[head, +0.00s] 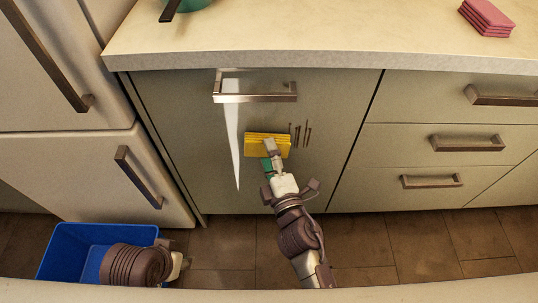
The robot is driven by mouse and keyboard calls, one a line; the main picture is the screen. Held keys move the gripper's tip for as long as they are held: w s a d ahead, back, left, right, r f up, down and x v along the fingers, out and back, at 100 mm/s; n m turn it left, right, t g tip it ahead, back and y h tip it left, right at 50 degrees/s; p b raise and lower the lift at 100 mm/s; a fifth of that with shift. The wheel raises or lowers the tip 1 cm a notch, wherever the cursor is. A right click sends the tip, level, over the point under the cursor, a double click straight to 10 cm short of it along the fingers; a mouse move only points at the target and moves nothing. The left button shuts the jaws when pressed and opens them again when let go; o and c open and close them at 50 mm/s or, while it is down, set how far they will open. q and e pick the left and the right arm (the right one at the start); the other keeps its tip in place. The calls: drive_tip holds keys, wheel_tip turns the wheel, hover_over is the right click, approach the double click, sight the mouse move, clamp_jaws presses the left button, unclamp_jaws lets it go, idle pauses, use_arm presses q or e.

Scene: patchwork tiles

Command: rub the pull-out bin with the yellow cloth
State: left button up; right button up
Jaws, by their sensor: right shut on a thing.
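The pull-out bin (190,165) shows as a flat grey-green cabinet front with a metal bar handle (255,97) near its top. Several short dark streaks (301,134) mark its right half. The yellow cloth (262,138) is a folded, layered pad just left of the streaks, at the front. Whether it touches the front is hard to tell. My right gripper (270,153) is shut on the cloth, below the handle. My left gripper (176,266) shows only in part at the lower left, by a blue bin; its fingers cannot be made out.
The blue bin (62,252) stands on the tiled floor at the lower left, beside a fridge (60,180). Drawers with handles (466,143) are on the right. A pink stack (487,17) and a green pan (192,5) are on the counter (330,35).

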use_arm(q)
drive_tip(key=shift+w, duration=0.1)
use_arm(e)
drive_tip(key=shift+w, duration=0.3)
use_arm(q)
drive_tip(key=shift+f, duration=0.35)
use_arm(e)
drive_tip(key=shift+w, duration=0.2)
drive_tip(key=shift+d, duration=0.1)
